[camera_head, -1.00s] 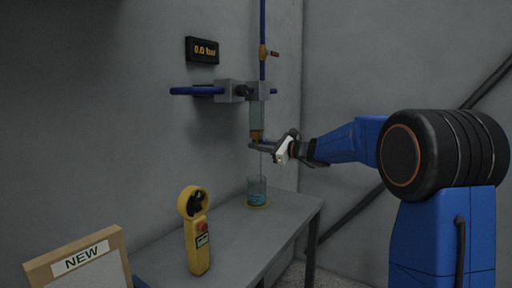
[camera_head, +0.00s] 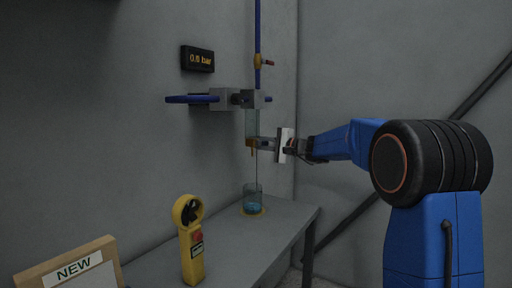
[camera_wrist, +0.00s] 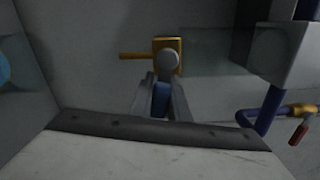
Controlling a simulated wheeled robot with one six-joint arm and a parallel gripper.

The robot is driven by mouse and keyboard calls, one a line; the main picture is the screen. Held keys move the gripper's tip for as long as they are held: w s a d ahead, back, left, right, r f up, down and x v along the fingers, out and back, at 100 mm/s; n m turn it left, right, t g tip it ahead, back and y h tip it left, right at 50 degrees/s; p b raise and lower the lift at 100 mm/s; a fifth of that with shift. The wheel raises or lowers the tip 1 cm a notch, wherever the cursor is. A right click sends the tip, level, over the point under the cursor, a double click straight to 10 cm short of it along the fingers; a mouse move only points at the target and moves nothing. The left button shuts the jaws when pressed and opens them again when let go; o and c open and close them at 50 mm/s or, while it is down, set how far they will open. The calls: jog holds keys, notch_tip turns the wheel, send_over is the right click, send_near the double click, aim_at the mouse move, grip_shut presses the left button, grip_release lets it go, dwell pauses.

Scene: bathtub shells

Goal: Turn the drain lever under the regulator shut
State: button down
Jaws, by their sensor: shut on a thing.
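The regulator (camera_head: 222,98) is a set of grey blocks on the wall with a clear bowl (camera_head: 252,124) below. Under the bowl is a brass drain (camera_head: 251,142), which the wrist view shows close up (camera_wrist: 168,45), with a thin spout and a round grey hub. The drain lever (camera_wrist: 160,100) is blue and runs from the hub between my fingers, sideways to the spout. My gripper (camera_head: 266,144) reaches in from the right and is shut on this lever; its fingers (camera_wrist: 160,88) hide part of it.
A clear cup (camera_head: 253,200) with blue liquid stands on the bench (camera_head: 225,245) below the drain. A yellow handheld device (camera_head: 191,240) and a "NEW" box (camera_head: 72,270) are nearer. A display (camera_head: 198,59) reads 0.0 bar. A brass valve (camera_head: 259,61) sits on the blue pipe above.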

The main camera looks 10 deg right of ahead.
jog(key=shift+r+n, duration=0.35)
jog(key=shift+n, duration=0.75)
jog(key=c, duration=1.7)
grip_release()
jog(key=shift+r, duration=0.1)
jog(key=v, duration=1.7)
jog(key=shift+s+d+r, duration=0.1)
jog(key=shift+s+d, duration=0.05)
jog(key=shift+d, duration=0.05)
